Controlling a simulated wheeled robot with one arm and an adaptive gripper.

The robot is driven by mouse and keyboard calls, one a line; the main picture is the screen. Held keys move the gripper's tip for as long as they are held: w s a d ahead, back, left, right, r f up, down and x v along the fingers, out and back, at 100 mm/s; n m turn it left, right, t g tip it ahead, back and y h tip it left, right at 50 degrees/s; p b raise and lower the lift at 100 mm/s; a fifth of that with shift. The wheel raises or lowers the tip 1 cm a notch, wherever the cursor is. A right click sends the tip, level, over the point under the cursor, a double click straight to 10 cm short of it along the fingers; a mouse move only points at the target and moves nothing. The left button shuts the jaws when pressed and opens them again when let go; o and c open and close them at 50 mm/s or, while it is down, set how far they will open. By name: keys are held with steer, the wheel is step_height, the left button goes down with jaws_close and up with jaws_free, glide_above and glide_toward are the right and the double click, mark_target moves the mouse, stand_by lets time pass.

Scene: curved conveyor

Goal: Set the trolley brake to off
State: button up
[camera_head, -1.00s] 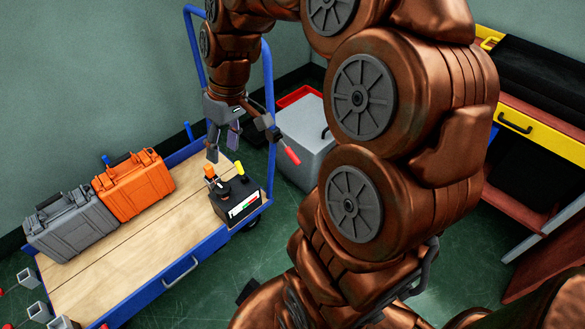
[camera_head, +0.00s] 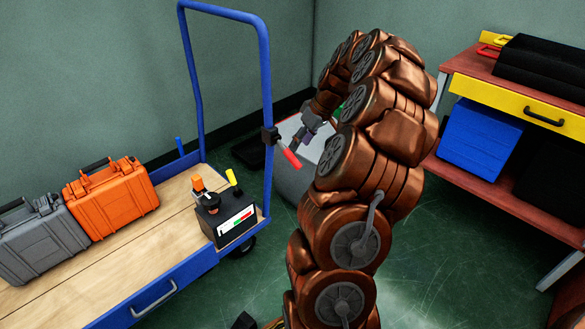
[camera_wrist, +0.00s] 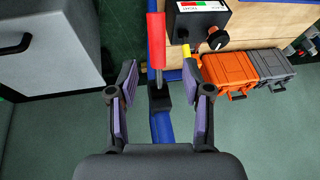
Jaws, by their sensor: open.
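The trolley (camera_head: 262,75) has a blue tubular push handle. A lever with a red grip (camera_head: 291,158) sticks out from a black clamp (camera_head: 270,136) on the handle's right post. In the wrist view the red grip (camera_wrist: 156,40) and its grey shaft line up between my open fingers; whether they are at the same depth I cannot tell. My gripper (camera_wrist: 159,67) is open and empty. In the head view my gripper (camera_head: 306,132) is just right of the clamp, partly hidden by my arm. No brake label is readable.
A black control box (camera_head: 228,222) with a black knob, yellow lever and orange switch stands on the trolley deck. A grey bin (camera_head: 295,185) stands behind my arm; a workbench (camera_head: 465,60) is right.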

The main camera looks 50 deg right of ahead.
mark_target(292, 158)
steer(key=b+x, duration=0.2)
steer(key=x, duration=0.6)
steer(key=shift+d+f, duration=0.1)
steer(key=shift+d, duration=0.05)
jaws_close()
stand_by(0.3)
